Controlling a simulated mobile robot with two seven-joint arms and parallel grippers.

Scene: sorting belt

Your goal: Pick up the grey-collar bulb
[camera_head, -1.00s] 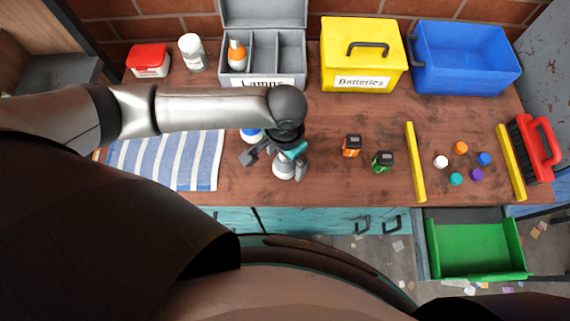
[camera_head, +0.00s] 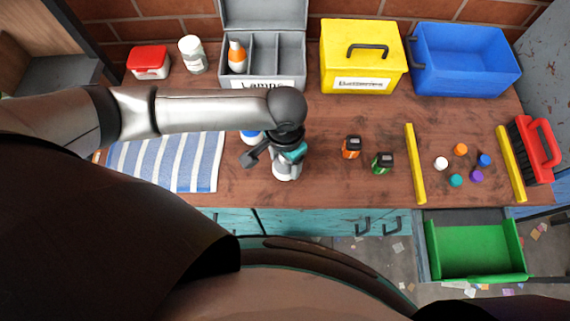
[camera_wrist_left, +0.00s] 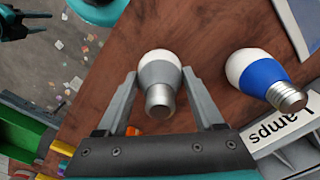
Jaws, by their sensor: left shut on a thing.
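The grey-collar bulb (camera_wrist_left: 160,72) lies between the two fingers of my left gripper (camera_wrist_left: 162,100) in the wrist view, its white dome pointing away and its metal cap toward the palm. My left gripper (camera_head: 287,163) is shut on it at the bench top. In the head view the bulb (camera_head: 284,174) shows only in part below the gripper. A blue-collar bulb (camera_wrist_left: 262,78) lies beside it on the wood, apart from the fingers; in the head view it is mostly hidden behind my arm (camera_head: 250,136).
The grey Lamps box (camera_head: 262,82) stands open at the back with an orange-collar bulb (camera_head: 237,58) in its left compartment. A yellow Batteries box (camera_head: 361,60) and blue bin (camera_head: 463,60) stand to its right. Two batteries (camera_head: 351,147) (camera_head: 382,163) stand right of my gripper.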

